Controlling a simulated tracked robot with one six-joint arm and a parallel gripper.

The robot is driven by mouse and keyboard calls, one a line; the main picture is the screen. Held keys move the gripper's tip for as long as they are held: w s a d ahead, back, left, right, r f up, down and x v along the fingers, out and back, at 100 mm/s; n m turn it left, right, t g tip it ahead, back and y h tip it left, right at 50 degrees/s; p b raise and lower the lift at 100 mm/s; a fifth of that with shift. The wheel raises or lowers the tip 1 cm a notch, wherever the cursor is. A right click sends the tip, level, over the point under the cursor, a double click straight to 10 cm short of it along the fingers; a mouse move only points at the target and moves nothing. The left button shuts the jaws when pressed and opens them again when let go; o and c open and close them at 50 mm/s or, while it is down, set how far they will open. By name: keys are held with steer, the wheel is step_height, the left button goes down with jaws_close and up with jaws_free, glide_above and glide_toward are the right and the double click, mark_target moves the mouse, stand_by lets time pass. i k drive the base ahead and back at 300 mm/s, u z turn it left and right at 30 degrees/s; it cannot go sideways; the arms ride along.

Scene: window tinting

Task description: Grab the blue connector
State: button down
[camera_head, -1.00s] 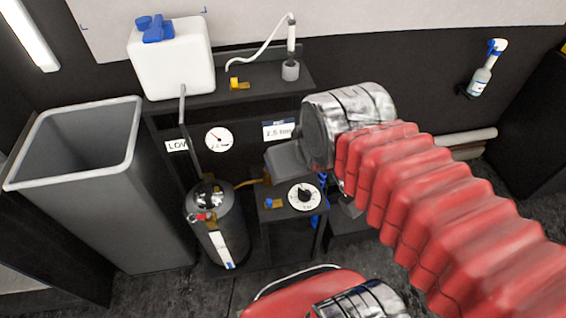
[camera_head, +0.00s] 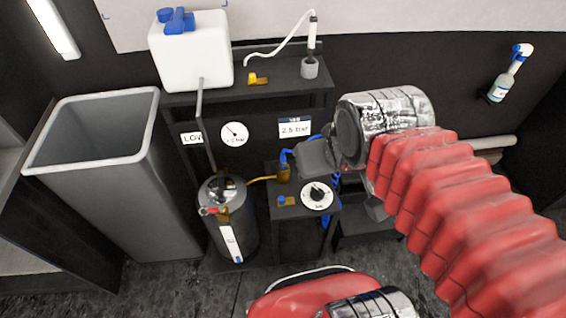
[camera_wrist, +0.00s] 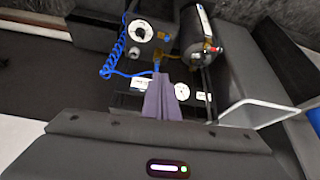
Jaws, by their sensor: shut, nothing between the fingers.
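The blue connector (camera_head: 283,157) sits upright on a brass fitting (camera_head: 284,173) on the small dark stand. A blue hose runs from it to the right, behind my gripper. In the wrist view the connector (camera_wrist: 157,66) shows at the end of the coiled blue hose (camera_wrist: 112,52), just beyond the fingertips. My gripper (camera_head: 304,165) is shut and empty, just right of the connector in the head view. Its shut fingers also show in the wrist view (camera_wrist: 164,80). I cannot tell whether they touch the connector.
A metal tank (camera_head: 230,215) stands left of the stand, with a grey bin (camera_head: 100,180) farther left. A round dial (camera_head: 317,196) and a small brass-and-blue piece (camera_head: 285,201) are on the stand's front. A shelf holds a white canister (camera_head: 190,55).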

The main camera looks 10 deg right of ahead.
mark_target(283, 162)
steer(key=k, duration=1.35)
steer(key=u, duration=0.55)
steer(key=i, duration=0.95)
steer(key=u, duration=0.4)
steer(key=i, duration=0.65)
steer(key=z, duration=0.15)
